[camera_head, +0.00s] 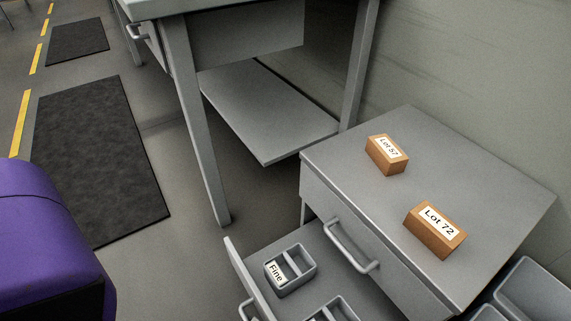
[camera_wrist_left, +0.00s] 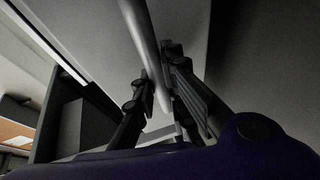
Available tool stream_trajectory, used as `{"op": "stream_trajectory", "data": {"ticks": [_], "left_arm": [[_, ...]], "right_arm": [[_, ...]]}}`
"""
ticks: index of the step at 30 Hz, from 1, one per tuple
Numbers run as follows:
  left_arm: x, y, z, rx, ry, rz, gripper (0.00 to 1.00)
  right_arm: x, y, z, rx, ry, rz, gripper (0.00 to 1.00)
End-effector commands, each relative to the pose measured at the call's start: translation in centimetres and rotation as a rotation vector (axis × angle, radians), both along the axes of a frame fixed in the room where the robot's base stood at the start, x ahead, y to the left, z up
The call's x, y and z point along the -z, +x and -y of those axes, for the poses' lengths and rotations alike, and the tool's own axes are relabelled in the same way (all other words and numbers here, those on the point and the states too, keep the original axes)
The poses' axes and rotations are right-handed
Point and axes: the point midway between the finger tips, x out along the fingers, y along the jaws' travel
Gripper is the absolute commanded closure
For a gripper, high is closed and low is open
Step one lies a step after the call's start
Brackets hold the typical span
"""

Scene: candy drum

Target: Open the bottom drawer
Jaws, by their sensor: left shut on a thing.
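The grey cabinet (camera_head: 335,172) stands at the lower right of the head view. Its upper drawer is closed, with a bar handle (camera_head: 350,250). The drawer below it (camera_head: 240,275) is pulled out, showing its inside; part of its handle (camera_head: 246,311) shows at the bottom edge. In the left wrist view my left gripper (camera_wrist_left: 163,88) is shut on a light grey bar handle (camera_wrist_left: 143,40), with a finger on each side, in front of a grey panel (camera_wrist_left: 195,35). The left gripper is outside the head view. My right gripper is in neither view.
In the open drawer sit a divided tray labelled Fine (camera_head: 299,262) and part of another (camera_head: 343,310). Boxes Lot 57 (camera_head: 378,165) and Lot 72 (camera_head: 424,236) lie on the cabinet top. A workbench (camera_head: 190,110) stands behind; grey bins (camera_head: 535,290) are at right.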

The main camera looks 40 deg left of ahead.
Motion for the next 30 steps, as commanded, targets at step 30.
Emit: {"op": "stream_trajectory", "data": {"ticks": [30], "left_arm": [[0.01,-1.21,-0.34,0.001,0.002,-0.001,0.69]], "right_arm": [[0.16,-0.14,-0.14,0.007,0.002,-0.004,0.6]]}}
